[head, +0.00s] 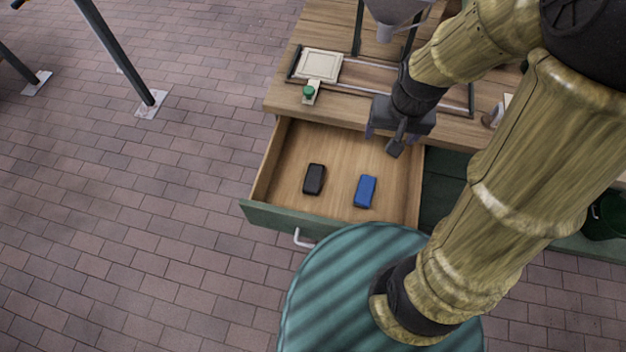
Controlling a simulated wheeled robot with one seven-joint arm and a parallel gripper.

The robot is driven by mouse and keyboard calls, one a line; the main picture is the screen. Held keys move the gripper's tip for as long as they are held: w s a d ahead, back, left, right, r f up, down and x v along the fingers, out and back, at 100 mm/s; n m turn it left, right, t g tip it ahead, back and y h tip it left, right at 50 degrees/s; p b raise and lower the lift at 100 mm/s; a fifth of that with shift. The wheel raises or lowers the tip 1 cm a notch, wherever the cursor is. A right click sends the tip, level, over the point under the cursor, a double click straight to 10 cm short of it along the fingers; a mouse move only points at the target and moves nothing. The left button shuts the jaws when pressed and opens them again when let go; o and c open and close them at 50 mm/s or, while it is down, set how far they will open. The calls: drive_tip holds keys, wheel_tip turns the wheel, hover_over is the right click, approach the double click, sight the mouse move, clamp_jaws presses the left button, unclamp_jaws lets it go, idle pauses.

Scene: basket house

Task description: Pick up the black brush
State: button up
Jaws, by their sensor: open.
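A small black block-like object (314,179), which appears to be the black brush, lies on the floor of an open wooden drawer (345,150), left of the middle. A blue block of similar size (365,191) lies in the same drawer to its right, apart from it. My gripper (396,142) is above the back right part of the drawer, pointing down. It is apart from the black brush, up and to the right of it in the picture. Its fingers are partly hidden by its own body, and nothing shows held in it.
The drawer's green front (275,222) has a pale handle (303,239). Above the drawer is a wooden tabletop (290,88) with a rail frame, a cream plate (320,65) and a green button (309,91). Dark posts (115,50) stand left on open brick paving.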

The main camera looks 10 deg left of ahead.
drive_tip(key=w+a+f+g+b, duration=0.15)
drive_tip(key=w+a+f, duration=0.25)
drive_tip(key=a+f, duration=0.45)
drive_tip(key=m+b, duration=0.1)
drive_tip(key=b, duration=0.1)
hover_over(313, 177)
wheel_tip(313, 177, down, 6)
drive_tip(key=shift+s+g, duration=0.25)
drive_tip(key=shift+s, duration=0.05)
wheel_tip(313, 177, down, 12)
drive_tip(key=shift+r, duration=0.15)
drive_tip(key=shift+f, duration=0.25)
drive_tip(key=shift+w+f+p, duration=0.15)
drive_tip(key=shift+f+p, duration=0.1)
drive_tip(key=shift+f, duration=1.05)
drive_tip(key=shift+w+f+p, duration=0.1)
drive_tip(key=shift+f+p, duration=0.1)
drive_tip(key=shift+f, duration=1.1)
